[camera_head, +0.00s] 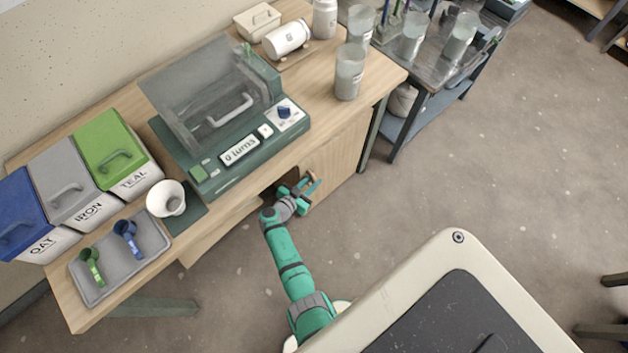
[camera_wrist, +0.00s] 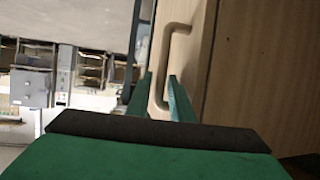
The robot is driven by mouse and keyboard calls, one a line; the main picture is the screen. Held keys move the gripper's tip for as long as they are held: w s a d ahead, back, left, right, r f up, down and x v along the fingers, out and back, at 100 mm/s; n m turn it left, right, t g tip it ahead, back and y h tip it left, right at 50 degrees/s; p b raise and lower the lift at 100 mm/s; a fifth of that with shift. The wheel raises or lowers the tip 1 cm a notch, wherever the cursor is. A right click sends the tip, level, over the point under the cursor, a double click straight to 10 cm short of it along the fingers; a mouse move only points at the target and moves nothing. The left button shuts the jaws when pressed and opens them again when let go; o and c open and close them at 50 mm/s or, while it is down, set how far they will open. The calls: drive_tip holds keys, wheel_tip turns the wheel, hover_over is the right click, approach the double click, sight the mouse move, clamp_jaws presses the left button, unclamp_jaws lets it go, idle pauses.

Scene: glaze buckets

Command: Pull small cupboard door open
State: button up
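The small cupboard door (camera_head: 338,160) is a light wood panel under the right part of the workbench. A dark opening shows at its left side in the head view; I cannot tell exactly how far the door stands ajar. Its pale wooden bar handle (camera_wrist: 174,29) stands out from the panel in the wrist view. My gripper (camera_head: 311,187) is at the handle. In the wrist view its two green fingers (camera_wrist: 160,88) lie on either side of the lower handle bar, with a small gap visible to the right finger.
A metal cart (camera_head: 430,75) stands to the right. The floor (camera_head: 430,190) right of the cupboard is clear.

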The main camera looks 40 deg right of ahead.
drive_tip(key=shift+w+d+f, duration=0.2)
drive_tip(key=shift+d, duration=0.2)
clamp_jaws()
drive_tip(key=shift+s, duration=0.1)
